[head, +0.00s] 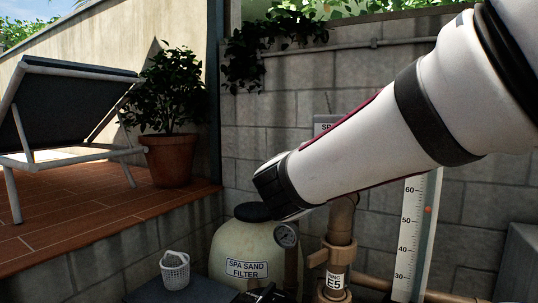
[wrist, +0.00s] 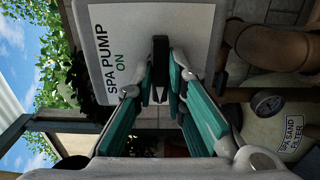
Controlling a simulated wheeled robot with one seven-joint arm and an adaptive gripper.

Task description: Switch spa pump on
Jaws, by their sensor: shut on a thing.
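The spa pump switch plate (wrist: 190,20) is light grey and fills the upper middle of the wrist view, turned sideways. It carries the words SPA PUMP and ON. A black switch lever (wrist: 160,50) stands out from it beside the word ON. My gripper (wrist: 166,92) has teal fingers closed on this lever. The fingertips partly cover the lever, so its exact setting is hard to tell. In the head view only a corner of the switch plate (head: 324,121) shows behind my arm, and my gripper is hidden there.
The spa sand filter (head: 246,252) with its gauge (head: 286,235) stands below my arm. Brown pipes (head: 341,222) and a white scale board (head: 409,240) are to its right. A block wall (head: 290,95) is behind. A small white basket (head: 175,270) sits at lower left.

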